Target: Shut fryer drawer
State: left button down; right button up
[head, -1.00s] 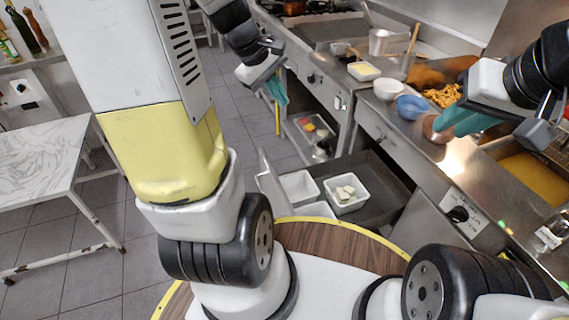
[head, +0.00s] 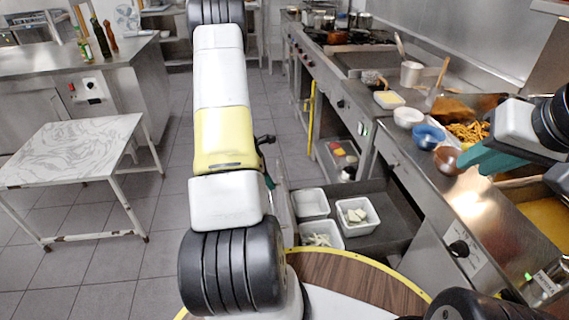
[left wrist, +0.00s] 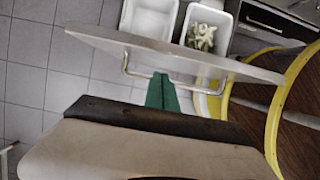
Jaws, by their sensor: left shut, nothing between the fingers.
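The fryer drawer (head: 392,212) is pulled out below the counter at centre right. Its front panel (head: 284,212) is seen nearly edge-on, partly hidden behind my left arm. In the left wrist view the top of the drawer front (left wrist: 175,51) runs across the picture, with its bar handle (left wrist: 127,68) on the near side. My left gripper (left wrist: 163,92) is shut and empty, its green fingers at the outer side of the front, by the handle; I cannot tell whether they touch. My right gripper (head: 470,160) is over the counter; its finger gap is unclear.
White tubs (head: 311,204) stand in the drawer, some holding pale food. Bowls (head: 428,136) and fries (head: 468,131) are on the counter near my right gripper. A marble-topped table (head: 65,147) stands at left. The tiled floor between is clear.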

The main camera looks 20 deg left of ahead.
pick_arm(q)
jog(key=x, duration=0.5)
jog(key=shift+f, duration=0.3)
jog(key=shift+w+d, duration=0.1)
jog(key=w+d, duration=0.6)
jog(key=d, duration=0.4)
jog(key=w+d, duration=0.7)
jog(key=d, duration=0.4)
jog(key=w+d, duration=0.6)
jog(key=d, duration=0.5)
jog(key=shift+w+d, duration=0.2)
jog(key=shift+w, duration=0.2)
jog(key=shift+r, duration=0.15)
